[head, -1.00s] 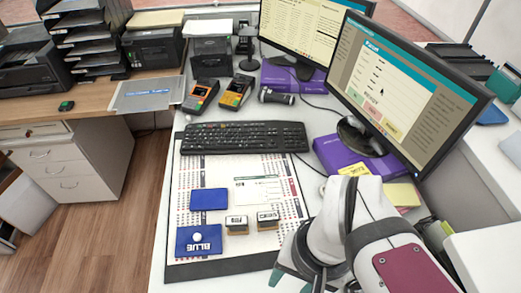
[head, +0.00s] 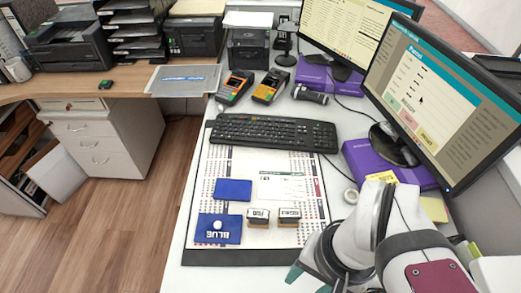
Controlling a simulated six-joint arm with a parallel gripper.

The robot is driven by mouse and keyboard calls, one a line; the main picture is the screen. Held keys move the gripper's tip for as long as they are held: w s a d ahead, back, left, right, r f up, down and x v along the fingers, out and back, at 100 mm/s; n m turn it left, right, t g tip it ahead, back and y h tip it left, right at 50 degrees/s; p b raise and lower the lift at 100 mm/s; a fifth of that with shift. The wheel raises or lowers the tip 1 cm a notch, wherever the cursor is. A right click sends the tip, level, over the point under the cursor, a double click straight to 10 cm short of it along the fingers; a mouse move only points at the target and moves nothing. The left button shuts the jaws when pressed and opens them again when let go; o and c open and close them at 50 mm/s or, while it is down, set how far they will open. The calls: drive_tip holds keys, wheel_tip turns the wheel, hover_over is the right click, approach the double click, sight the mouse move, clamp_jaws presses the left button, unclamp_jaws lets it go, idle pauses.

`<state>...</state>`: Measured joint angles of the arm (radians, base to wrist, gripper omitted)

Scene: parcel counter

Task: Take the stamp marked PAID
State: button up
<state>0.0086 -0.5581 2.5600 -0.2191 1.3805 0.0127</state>
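Two small stamps with wooden sides and white labelled tops stand side by side on the desk mat (head: 240,257). The left stamp (head: 258,218) has a short upside-down label that looks like PAID but is too small to read surely. The right stamp (head: 289,218) has a longer label that I cannot read. My gripper (head: 308,281) is at the bottom edge, below and right of the stamps and apart from them. Its teal fingertips are partly cut off and hidden by the white wrist, so its opening is unclear.
A blue ink pad (head: 232,236) marked BLUE lies left of the stamps, with a plain blue pad (head: 233,190) above it. A printed slip (head: 285,187) lies behind the stamps. The keyboard (head: 275,132) and monitor (head: 440,105) stand farther back.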

drive_tip(key=shift+o, duration=1)
drive_tip(key=m+h, duration=0.2)
drive_tip(key=m, duration=1.1)
hover_over(258, 213)
wheel_tip(258, 213, down, 4)
wheel_tip(258, 213, down, 15)
drive_tip(key=shift+f, duration=0.15)
clamp_jaws()
